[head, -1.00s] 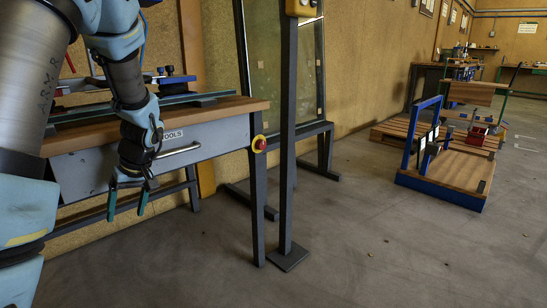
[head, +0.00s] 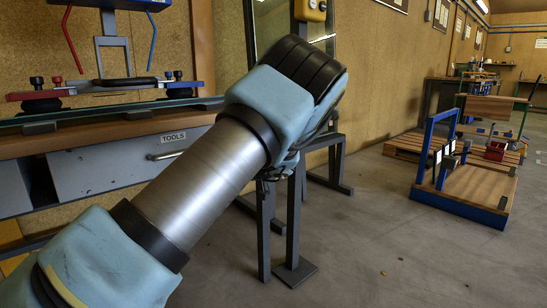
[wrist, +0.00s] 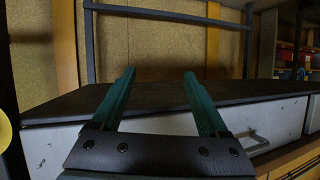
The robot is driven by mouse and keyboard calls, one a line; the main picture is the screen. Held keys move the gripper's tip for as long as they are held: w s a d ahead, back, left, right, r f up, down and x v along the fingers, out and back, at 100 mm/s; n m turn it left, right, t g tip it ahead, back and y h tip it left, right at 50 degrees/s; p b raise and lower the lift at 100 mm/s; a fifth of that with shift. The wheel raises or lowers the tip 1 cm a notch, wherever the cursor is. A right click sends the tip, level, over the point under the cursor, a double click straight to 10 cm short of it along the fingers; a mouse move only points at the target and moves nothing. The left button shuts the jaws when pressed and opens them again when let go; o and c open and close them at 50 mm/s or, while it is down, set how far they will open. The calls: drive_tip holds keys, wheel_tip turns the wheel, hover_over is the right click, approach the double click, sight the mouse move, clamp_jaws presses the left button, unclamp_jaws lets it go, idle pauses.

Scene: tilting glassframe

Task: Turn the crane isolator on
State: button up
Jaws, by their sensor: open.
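A yellow control box (head: 311,10) sits high on a dark upright post (head: 294,215) in the head view, cut off by the top edge. It may be the crane isolator; its switch position cannot be read. My gripper (wrist: 160,75) shows in the wrist view with two green fingers apart and nothing between them. In the head view my arm reaches up across the middle, and the gripper is hidden behind it. A yellow rounded part (wrist: 4,130) shows at the left edge of the wrist view, left of the fingers; I cannot tell what it belongs to.
A workbench with a drawer marked TOOLS (head: 100,165) stands at left, a lifting frame with suction cups (head: 110,85) above it. A blue-framed wooden cart (head: 465,195) and pallets stand at right. The wrist view shows a dark-topped drawer unit (wrist: 285,122).

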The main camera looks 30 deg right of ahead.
drive_tip(key=s+d+r+t+h, duration=0.2)
drive_tip(key=s+d+t, duration=0.15)
drive_tip(key=d, duration=0.65)
drive_tip(key=s+d+r+t+h, duration=0.25)
drive_tip(key=s+d, duration=0.25)
drive_tip(key=d, duration=0.5)
drive_tip(key=w+b, duration=0.2)
drive_tip(key=w, duration=0.8)
drive_tip(key=shift+w+a, duration=0.35)
drive_tip(key=shift+w, duration=0.05)
drive_tip(key=shift+f, duration=0.1)
clamp_jaws()
